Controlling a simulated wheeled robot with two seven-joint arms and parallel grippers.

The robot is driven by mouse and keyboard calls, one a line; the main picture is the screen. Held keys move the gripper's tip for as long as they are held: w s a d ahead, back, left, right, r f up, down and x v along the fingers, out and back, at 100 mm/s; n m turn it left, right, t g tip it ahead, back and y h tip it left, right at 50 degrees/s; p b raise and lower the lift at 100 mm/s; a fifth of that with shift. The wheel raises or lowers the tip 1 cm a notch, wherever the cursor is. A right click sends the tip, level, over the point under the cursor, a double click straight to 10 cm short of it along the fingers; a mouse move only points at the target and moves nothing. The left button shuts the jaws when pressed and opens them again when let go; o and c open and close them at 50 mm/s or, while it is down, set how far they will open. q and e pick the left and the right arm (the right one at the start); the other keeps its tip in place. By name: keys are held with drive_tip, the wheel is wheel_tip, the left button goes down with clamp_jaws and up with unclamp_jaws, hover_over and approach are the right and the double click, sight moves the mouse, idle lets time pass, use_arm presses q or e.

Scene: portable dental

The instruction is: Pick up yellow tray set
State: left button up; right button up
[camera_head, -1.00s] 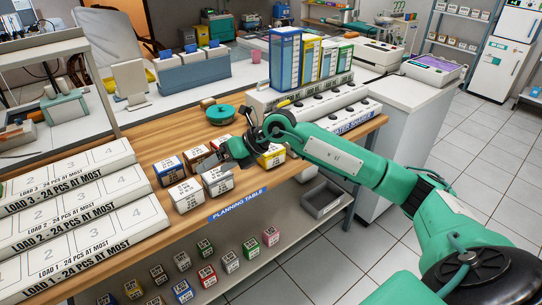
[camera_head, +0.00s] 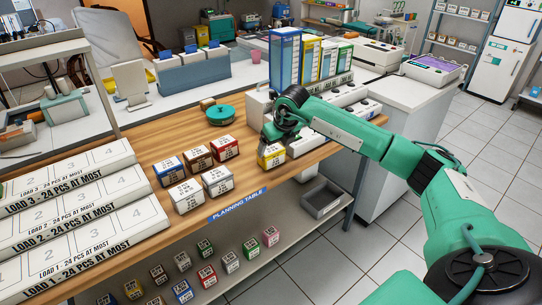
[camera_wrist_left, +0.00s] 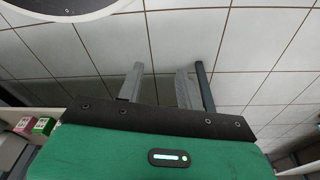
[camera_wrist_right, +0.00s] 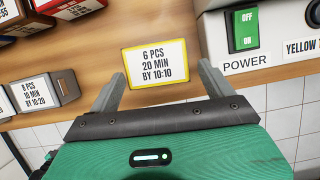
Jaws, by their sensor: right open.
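The yellow tray set (camera_head: 271,156) is a small box with a yellow edge and a white label, on the wooden planning table near its front edge. In the right wrist view its label (camera_wrist_right: 156,62) reads "6 PCS 20 MIN BY 10:10". My right gripper (camera_wrist_right: 160,88) is open and empty, pointing down over the table with the yellow box just ahead of and between the finger lines. In the head view the right wrist partly hides the box's top. My left gripper (camera_wrist_left: 160,85) shows only in its wrist view, open and empty over floor tiles.
Red (camera_head: 225,148), brown (camera_head: 198,157), blue (camera_head: 169,167) and grey-white boxes (camera_head: 218,180) stand left of the yellow one. A white power unit (camera_wrist_right: 255,40) stands close on its right. A green round item (camera_head: 220,115) lies behind.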

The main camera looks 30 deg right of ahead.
sight(271, 149)
drive_tip(key=shift+w+a+f, duration=0.1)
drive_tip(key=shift+w+f, duration=0.2)
drive_tip(key=shift+f, duration=0.25)
drive_tip(key=x, duration=0.4)
drive_tip(key=shift+w+a+p, duration=0.1)
drive_tip(key=shift+w+p, duration=0.15)
drive_tip(key=shift+p, duration=0.05)
use_arm(q)
drive_tip(key=shift+s+a+f, duration=0.1)
drive_tip(key=shift+s+f, duration=0.05)
drive_tip(key=shift+f, duration=0.35)
drive_tip(key=shift+s+f, duration=0.15)
drive_tip(key=shift+f, duration=0.3)
drive_tip(key=shift+w, duration=0.1)
use_arm(e)
drive_tip(key=shift+c, duration=0.4)
use_arm(q)
drive_tip(key=shift+w+r, duration=0.1)
use_arm(e)
drive_tip(key=c, duration=0.8)
